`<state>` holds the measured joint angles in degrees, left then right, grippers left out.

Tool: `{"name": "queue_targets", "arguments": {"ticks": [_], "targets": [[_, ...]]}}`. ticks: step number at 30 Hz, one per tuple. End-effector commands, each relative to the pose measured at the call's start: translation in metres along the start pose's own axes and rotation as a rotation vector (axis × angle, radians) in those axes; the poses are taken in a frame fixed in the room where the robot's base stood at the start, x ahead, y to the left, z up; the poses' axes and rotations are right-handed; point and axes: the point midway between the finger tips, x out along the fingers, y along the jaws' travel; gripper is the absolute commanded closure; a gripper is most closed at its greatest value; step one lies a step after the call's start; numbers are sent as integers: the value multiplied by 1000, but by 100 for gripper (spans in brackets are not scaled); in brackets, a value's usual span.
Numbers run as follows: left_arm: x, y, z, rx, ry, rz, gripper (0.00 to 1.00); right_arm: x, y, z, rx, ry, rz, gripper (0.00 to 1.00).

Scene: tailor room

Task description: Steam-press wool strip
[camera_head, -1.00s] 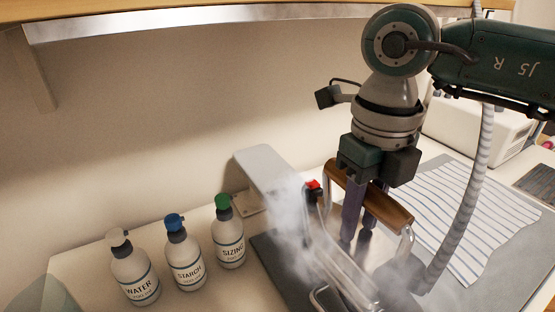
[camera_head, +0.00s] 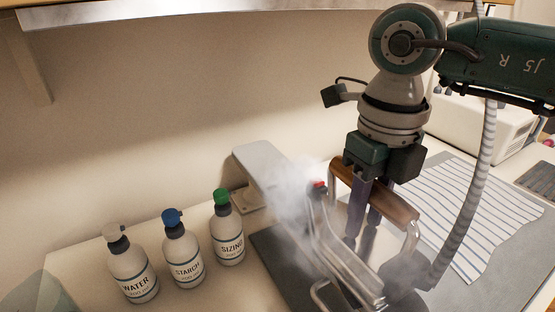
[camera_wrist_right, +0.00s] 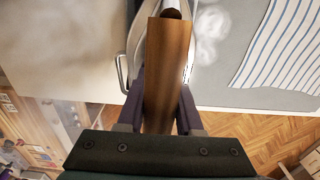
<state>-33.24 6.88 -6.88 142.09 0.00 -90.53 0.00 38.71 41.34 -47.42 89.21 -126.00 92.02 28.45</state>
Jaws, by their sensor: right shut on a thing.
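My right gripper (camera_head: 362,238) is shut on the brown wooden handle (camera_head: 388,200) of a metal steam iron (camera_head: 345,262). The iron is over the grey pressing mat (camera_head: 280,262), and white steam hides part of its far end. Whether its sole touches the mat cannot be told. In the right wrist view the handle (camera_wrist_right: 168,70) runs lengthwise between the two fingers (camera_wrist_right: 160,110). No wool strip can be made out; the iron, steam and arm cover part of the mat. My left gripper is not in view.
Spray bottles marked water (camera_head: 131,268), starch (camera_head: 183,255) and sizing (camera_head: 227,235) stand left of the mat. A grey angled stand (camera_head: 262,170) is behind it. A striped cloth (camera_head: 470,215) lies on the right. A ribbed hose (camera_head: 478,180) hangs beside the arm.

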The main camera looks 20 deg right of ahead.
Motion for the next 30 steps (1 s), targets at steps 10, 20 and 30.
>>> {"name": "queue_targets", "arguments": {"ticks": [10, 20, 30], "targets": [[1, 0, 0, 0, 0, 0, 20, -2, -6, 2, 1, -6, 2, 100], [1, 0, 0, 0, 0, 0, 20, -2, -3, 2, 0, -5, 2, 100], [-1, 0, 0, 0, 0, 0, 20, -2, 10, 2, -2, -6, 3, 100]]}}
